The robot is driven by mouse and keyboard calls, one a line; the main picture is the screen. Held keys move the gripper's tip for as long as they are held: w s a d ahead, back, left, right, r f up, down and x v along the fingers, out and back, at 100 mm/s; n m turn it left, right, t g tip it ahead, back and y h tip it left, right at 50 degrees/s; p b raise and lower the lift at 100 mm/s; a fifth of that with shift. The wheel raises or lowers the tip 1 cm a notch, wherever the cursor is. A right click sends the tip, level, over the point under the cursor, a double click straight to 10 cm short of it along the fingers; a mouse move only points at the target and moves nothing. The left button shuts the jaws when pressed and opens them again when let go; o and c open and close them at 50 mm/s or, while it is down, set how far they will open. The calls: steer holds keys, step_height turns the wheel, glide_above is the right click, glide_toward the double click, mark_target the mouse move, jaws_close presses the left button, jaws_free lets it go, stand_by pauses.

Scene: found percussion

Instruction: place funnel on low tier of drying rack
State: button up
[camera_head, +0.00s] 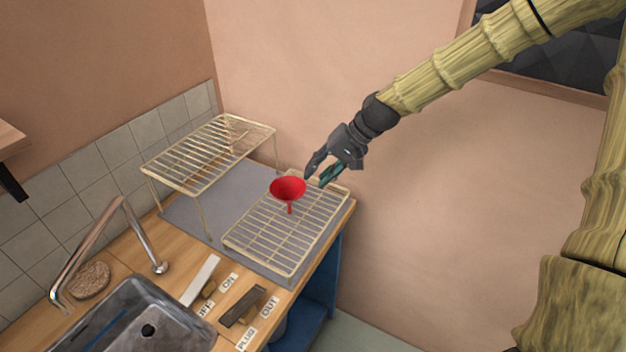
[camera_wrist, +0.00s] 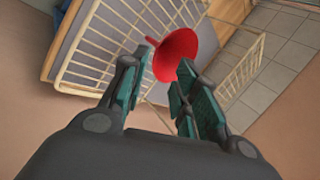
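The red funnel (camera_head: 287,187) is upright, bowl up and spout down, at the low tier (camera_head: 262,236) of the wire drying rack, towards its back-left part.
The raised tier (camera_head: 208,152) stands on legs at the left, over a grey mat (camera_head: 187,213). A sink (camera_head: 140,318), a tap (camera_head: 112,212) and labelled levers (camera_head: 242,305) are at the front left. The wall is close behind and right.

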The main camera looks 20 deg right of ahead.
steer(key=shift+b+v, duration=0.45)
steer(key=shift+v, duration=2.35)
